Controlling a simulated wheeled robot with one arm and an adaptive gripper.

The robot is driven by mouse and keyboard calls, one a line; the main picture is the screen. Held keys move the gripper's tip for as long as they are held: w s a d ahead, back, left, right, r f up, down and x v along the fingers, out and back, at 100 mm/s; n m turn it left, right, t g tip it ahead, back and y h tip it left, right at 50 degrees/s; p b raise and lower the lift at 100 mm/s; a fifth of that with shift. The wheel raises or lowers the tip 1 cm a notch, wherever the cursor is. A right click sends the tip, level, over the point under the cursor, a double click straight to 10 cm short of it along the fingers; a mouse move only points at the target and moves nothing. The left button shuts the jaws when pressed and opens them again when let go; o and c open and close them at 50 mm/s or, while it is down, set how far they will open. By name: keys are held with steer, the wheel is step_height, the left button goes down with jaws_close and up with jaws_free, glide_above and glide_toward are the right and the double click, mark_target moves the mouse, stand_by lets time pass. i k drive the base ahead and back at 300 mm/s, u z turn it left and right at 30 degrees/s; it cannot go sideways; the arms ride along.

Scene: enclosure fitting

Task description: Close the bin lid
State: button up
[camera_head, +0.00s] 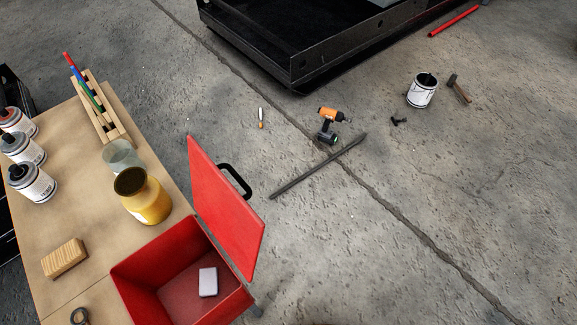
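A red bin (138,290) stands at the front edge of the wooden table, at the bottom of the head view. Its red lid (226,205) is open and stands roughly upright along the bin's right side. A black handle (236,180) is on the lid's outer face. A small pale block (208,282) lies inside the bin on its floor. The bin's near side is cut off by the bottom of the picture. My gripper is not in view.
The wooden table (95,215) also holds a yellow jar (148,205), a clear glass (120,157), several spray cans (35,183), a wooden block (65,258) and a marker rack (103,115). An orange drill (330,118) and a dark bar (315,168) lie on the floor; much floor at right is clear.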

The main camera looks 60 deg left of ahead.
mark_target(239, 229)
steer(key=i, duration=1.25)
steer(key=u, duration=1.85)
steer(key=i, duration=0.75)
steer(key=u, duration=2.95)
steer(key=k, duration=0.5)
steer(key=u, duration=0.6)
steer(key=i, duration=0.5)
steer(key=z, duration=0.1)
